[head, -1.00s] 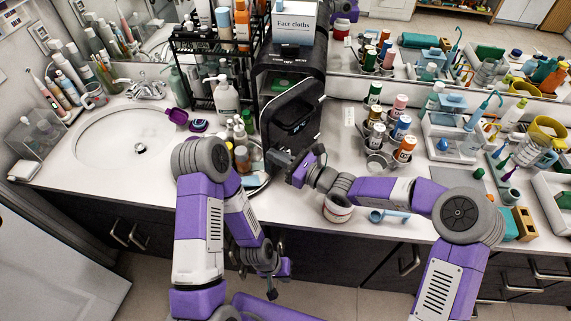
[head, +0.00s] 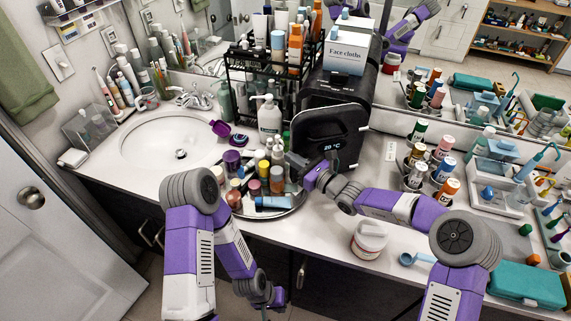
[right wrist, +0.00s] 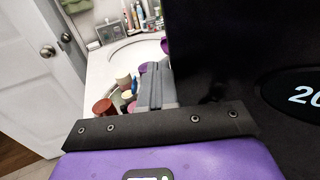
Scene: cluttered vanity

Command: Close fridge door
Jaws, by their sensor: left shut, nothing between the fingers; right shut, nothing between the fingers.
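The black mini fridge (head: 340,88) stands on the counter with a face cloths box on top. Its door (head: 328,138), with a lit temperature display, faces forward and lies across the fridge front. I cannot tell whether a thin gap is left at its edge. My right gripper (head: 293,160) is shut and empty, at the lower left part of the door; contact is unclear. In the right wrist view its grey fingers (right wrist: 156,85) are beside the black door panel (right wrist: 250,60). My left gripper (head: 268,298) is shut and empty, low in front of the counter.
A round tray (head: 290,208) of bottles and jars sits left of and below my right gripper. A white jar (head: 369,240) stands on the counter right of it. A black rack (head: 262,75) of bottles is left of the fridge. The sink (head: 165,140) is farther left.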

